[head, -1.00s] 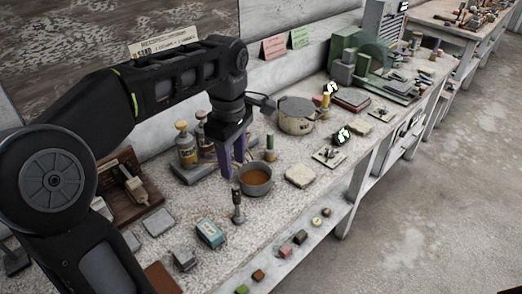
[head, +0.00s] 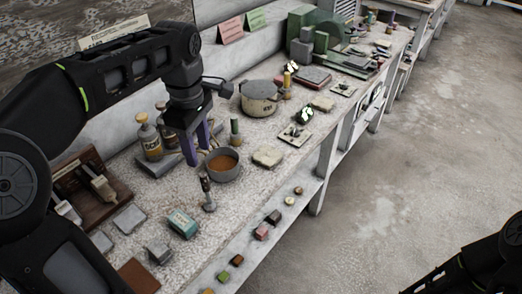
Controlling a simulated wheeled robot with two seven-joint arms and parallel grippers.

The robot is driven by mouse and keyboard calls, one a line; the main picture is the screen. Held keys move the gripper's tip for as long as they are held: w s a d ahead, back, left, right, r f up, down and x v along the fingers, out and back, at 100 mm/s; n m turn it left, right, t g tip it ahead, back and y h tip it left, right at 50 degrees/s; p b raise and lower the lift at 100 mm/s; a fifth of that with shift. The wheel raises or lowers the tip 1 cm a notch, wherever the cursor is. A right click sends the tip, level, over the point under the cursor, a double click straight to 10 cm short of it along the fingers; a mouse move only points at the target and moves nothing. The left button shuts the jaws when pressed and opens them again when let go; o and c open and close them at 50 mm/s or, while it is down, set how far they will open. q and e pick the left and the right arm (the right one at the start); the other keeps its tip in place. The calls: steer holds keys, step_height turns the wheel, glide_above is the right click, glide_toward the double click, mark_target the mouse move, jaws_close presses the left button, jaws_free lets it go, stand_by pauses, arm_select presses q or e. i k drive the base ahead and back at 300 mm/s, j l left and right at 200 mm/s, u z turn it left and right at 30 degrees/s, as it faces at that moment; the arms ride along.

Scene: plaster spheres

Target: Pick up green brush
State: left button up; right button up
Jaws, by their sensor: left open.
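A small upright thing with a green upper part, which looks like the green brush (head: 235,127), stands on the speckled workbench (head: 256,190) just behind a grey pan of brown stuff (head: 222,166). Its lower end is partly hidden by the pan. My left gripper (head: 198,154) points down with its two purple fingers apart and nothing between them. It is left of the green brush and just left of and behind the pan, not touching the brush. My right arm shows only as a dark part at the lower right corner; its gripper is out of view.
Labelled bottles (head: 150,140) stand close left of my left gripper. A lidded pot (head: 259,98) is behind the brush, and a pale block (head: 267,157) is to its right. A dark upright tool (head: 208,195) and a teal box (head: 183,223) are in front.

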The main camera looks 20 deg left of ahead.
mark_target(235, 135)
steer(key=i+l+u, duration=0.25)
steer(key=i+l, duration=0.2)
steer(key=i+l+u, duration=0.3)
steer(key=i+l, duration=0.15)
steer(key=l, duration=0.15)
steer(key=i, duration=0.15)
steer(key=j+u, duration=0.05)
